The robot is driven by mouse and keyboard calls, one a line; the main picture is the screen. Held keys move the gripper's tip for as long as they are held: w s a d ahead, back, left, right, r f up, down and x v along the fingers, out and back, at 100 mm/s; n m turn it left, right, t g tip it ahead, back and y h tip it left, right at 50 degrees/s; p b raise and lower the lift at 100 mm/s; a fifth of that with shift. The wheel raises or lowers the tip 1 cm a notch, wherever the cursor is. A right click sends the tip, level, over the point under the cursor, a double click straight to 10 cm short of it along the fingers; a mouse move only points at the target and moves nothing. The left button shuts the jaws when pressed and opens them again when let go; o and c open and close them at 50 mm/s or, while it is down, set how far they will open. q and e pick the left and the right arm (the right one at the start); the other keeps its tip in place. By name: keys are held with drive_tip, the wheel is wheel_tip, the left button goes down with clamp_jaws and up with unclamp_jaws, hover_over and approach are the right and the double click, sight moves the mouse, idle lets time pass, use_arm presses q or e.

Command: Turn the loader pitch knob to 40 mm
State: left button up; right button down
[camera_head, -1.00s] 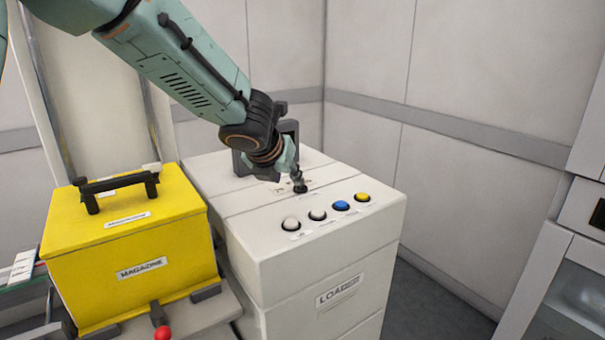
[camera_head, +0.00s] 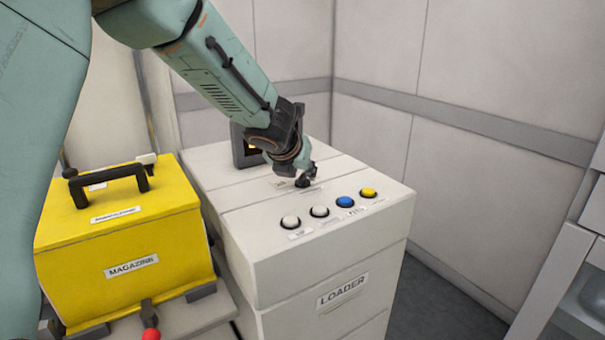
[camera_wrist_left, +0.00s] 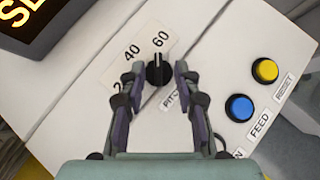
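The white loader (camera_head: 330,240) has a small black pitch knob (camera_wrist_left: 158,72) on its sloped top. In the wrist view, the numbers 20, partly hidden, 40 and 60 curve around it. Its white pointer mark points up toward the 60 label (camera_wrist_left: 160,39). My left gripper (camera_wrist_left: 158,78) is open, with one finger on each side of the knob. A gap shows between the knob and both fingers. In the head view my left gripper (camera_head: 304,180) is low over the panel and hides most of the knob. My right gripper is not in view.
Several push buttons, including a blue one (camera_head: 345,202) and a yellow one (camera_head: 368,192), line the panel's front edge. A dark display (camera_head: 243,147) stands behind the gripper. A yellow magazine box (camera_head: 130,262) with a black handle stands to the left.

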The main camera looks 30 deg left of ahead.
use_arm(q)
drive_tip(key=shift+w+a+f, duration=0.3)
drive_tip(key=shift+w+f, duration=0.2)
drive_tip(key=shift+f, duration=0.05)
drive_tip(key=shift+d+r, duration=0.15)
drive_tip(key=shift+c, duration=0.8)
clamp_jaws()
